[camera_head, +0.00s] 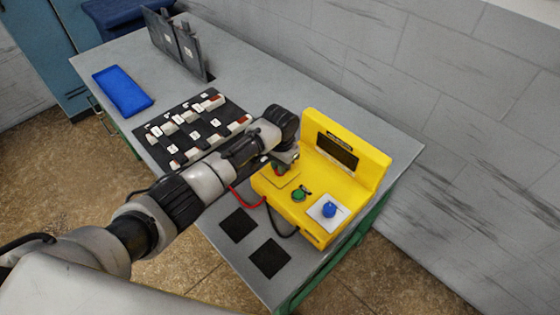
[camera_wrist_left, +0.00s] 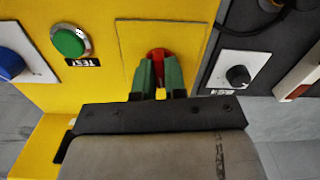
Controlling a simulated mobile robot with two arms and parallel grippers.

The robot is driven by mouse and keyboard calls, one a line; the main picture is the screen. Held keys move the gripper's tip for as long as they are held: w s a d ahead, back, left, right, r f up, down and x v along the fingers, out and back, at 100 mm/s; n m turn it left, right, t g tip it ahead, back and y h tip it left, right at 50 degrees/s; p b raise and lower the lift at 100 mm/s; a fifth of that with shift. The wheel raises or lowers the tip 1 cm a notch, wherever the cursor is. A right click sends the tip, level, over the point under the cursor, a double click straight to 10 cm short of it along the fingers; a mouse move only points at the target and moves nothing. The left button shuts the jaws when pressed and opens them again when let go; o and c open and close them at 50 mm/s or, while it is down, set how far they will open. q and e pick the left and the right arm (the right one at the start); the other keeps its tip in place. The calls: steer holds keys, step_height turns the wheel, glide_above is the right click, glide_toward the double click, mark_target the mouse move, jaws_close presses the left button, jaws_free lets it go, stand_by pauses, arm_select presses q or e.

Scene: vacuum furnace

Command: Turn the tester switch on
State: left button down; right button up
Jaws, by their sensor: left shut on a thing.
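The yellow tester (camera_head: 345,175) stands near the right end of the table, with a dark display panel on its upright back. My left gripper (camera_head: 284,168) is at the left part of the tester's front deck, over a raised yellow plate. In the left wrist view the green fingertips (camera_wrist_left: 160,80) are shut on a red switch (camera_wrist_left: 157,52) on that plate (camera_wrist_left: 195,40). The fingers hide part of the switch, so its position cannot be told. My right gripper is in neither view.
A green button (camera_head: 299,194), labelled TEST in the wrist view, and a blue knob (camera_head: 329,210) sit beside the plate. Red and black leads run from the tester. A black board (camera_head: 187,128) with several small parts and a blue tray (camera_head: 123,90) lie left.

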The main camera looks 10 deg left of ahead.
arm_select(q)
steer(key=m+p, duration=0.1)
steer(key=m, duration=0.2)
steer(key=shift+r+m, duration=0.1)
steer(key=shift+m, duration=2.1)
steer(key=c, duration=1.2)
jaws_free()
step_height(320, 180, up, 11)
steer(key=shift+f+b, duration=0.15)
steer(key=shift+b, duration=0.65)
